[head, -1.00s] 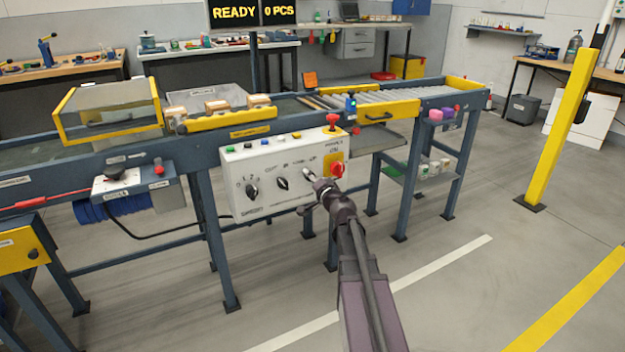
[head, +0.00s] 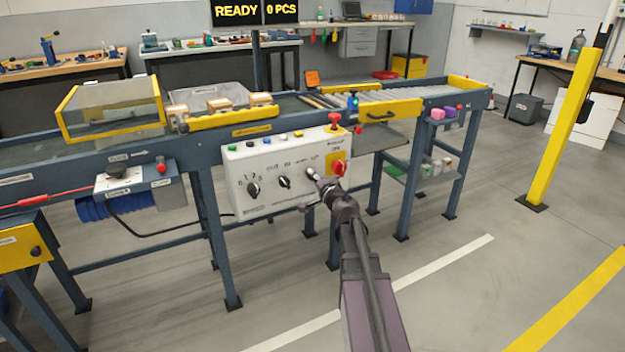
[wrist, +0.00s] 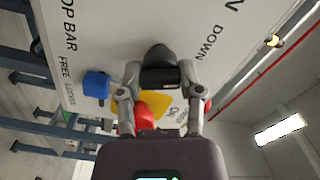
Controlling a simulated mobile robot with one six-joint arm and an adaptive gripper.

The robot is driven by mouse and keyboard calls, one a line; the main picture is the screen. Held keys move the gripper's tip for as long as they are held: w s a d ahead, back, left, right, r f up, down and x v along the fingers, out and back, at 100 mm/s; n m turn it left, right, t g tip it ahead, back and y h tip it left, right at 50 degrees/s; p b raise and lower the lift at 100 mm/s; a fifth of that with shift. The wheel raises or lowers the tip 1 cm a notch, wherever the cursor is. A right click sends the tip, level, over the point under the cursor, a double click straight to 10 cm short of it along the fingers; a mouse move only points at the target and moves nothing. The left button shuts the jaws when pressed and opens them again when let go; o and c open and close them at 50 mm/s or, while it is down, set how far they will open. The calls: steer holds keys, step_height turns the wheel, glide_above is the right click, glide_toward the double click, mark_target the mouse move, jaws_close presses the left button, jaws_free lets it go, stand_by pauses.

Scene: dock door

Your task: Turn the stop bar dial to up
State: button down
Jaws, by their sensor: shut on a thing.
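The white control panel (head: 283,175) hangs on the front of the conveyor. My gripper (head: 316,180) is at its right part, below and left of the red switch on a yellow plate (head: 338,168). In the wrist view my gripper (wrist: 159,78) is shut on a black dial (wrist: 158,56), with one finger on each side. The lettering "OP BAR", cut off by the picture edge, and "DOWN" show on the panel face. The fingers hide part of the dial, and I cannot tell which mark it points to.
Two black knobs (head: 284,182) (head: 253,189) sit left of my gripper on the panel. A red mushroom button (head: 335,119) stands on top. In the wrist view a blue part (wrist: 96,84) is close left of the fingers. The floor in front is open.

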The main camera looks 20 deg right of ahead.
steer(key=m, duration=0.5)
steer(key=shift+d, duration=0.15)
steer(key=m, duration=0.5)
steer(key=shift+m, duration=0.3)
steer(key=shift+c, duration=1.2)
jaws_free()
